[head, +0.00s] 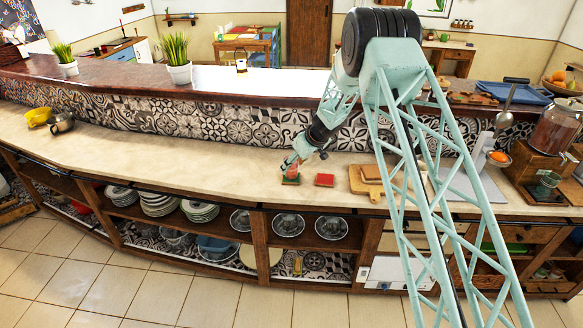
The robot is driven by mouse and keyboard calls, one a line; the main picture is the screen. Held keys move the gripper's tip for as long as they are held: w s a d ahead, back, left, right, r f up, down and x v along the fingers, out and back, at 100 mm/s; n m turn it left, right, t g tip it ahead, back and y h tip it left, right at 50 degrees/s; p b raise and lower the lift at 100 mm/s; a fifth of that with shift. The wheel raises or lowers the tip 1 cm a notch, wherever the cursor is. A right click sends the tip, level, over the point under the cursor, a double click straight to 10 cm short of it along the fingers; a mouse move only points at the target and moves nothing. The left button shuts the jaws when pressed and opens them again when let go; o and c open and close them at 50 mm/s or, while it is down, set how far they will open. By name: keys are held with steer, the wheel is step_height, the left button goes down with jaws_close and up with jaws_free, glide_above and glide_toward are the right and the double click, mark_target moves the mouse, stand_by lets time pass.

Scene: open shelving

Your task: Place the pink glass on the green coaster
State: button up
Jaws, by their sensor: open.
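The pink glass (292,172) is small and upright on the counter, near its front edge. It appears to stand on the green coaster (291,181), which shows around and below its base. My gripper (290,164) is open at the glass's upper part, with its fingers close around it. I cannot tell whether the fingers touch the glass. Part of the glass is hidden by the fingers.
A red coaster (325,180) lies just right of the green one. Wooden cutting boards (372,180) lie further right. The counter (190,158) is clear to the left, up to a yellow bowl (39,116) and a metal pot (61,123). A tiled wall rises behind.

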steer(key=p+v, duration=0.1)
steer(key=v, duration=0.9)
steer(key=shift+a, duration=0.1)
stand_by(0.8)
